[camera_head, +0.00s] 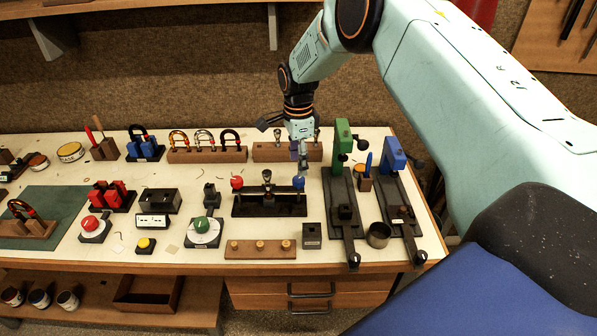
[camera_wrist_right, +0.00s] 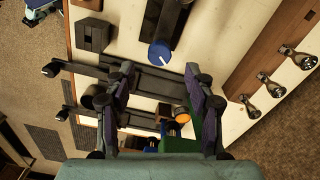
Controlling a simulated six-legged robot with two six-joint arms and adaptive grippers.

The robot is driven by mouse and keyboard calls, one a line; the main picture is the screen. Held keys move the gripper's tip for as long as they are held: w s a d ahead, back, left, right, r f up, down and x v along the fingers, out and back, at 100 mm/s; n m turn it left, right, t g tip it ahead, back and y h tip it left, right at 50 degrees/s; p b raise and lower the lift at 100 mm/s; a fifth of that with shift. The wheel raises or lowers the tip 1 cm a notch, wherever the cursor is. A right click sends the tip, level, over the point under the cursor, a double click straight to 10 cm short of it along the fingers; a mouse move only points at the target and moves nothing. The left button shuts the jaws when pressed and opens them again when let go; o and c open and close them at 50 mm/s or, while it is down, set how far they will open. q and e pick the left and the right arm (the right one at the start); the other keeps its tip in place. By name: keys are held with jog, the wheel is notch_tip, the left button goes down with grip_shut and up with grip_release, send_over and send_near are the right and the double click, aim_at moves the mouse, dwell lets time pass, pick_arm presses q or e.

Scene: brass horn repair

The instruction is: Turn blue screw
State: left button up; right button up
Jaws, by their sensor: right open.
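The blue screw (camera_head: 298,182) is a round blue knob at the right end of a low black fixture (camera_head: 270,205). A red knob (camera_head: 237,183) is at the fixture's left end. My right gripper (camera_head: 303,165) points down just above and behind the blue knob. In the right wrist view, the blue knob (camera_wrist_right: 160,53) shows ahead of the fingertips, lined up with the gap between them. The right gripper (camera_wrist_right: 160,78) is open there with nothing between its fingers, and it looks apart from the knob. My left gripper is in neither view.
A green clamp (camera_head: 342,150) and a blue clamp (camera_head: 393,155) stand close to the right. A wooden block (camera_head: 270,152) with metal pieces lies behind the gripper. In front are a wooden strip with knobs (camera_head: 260,250) and a small dark box (camera_head: 312,236).

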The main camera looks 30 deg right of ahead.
aim_at(299, 179)
notch_tip(299, 179, up, 6)
jog(key=shift+r, duration=0.15)
jog(key=shift+s, duration=0.15)
dwell(0.4)
